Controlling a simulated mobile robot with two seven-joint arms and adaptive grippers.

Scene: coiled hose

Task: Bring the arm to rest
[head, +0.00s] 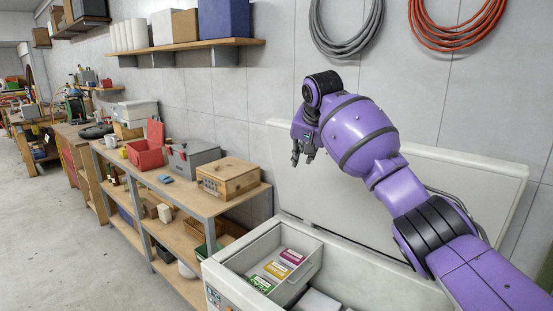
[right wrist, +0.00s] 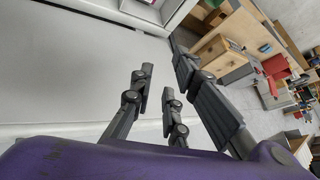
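My right arm, purple with black joints, reaches in from the lower right of the head view. My left gripper is not in view.
A white chest (head: 242,250) with a raised lid (head: 480,175) stands below the arm, holding colored packets (head: 278,268). A workbench (head: 195,200) with a wooden box (head: 228,178) stands to the left. Grey (head: 345,49) and orange (head: 452,43) hose coils hang on the wall.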

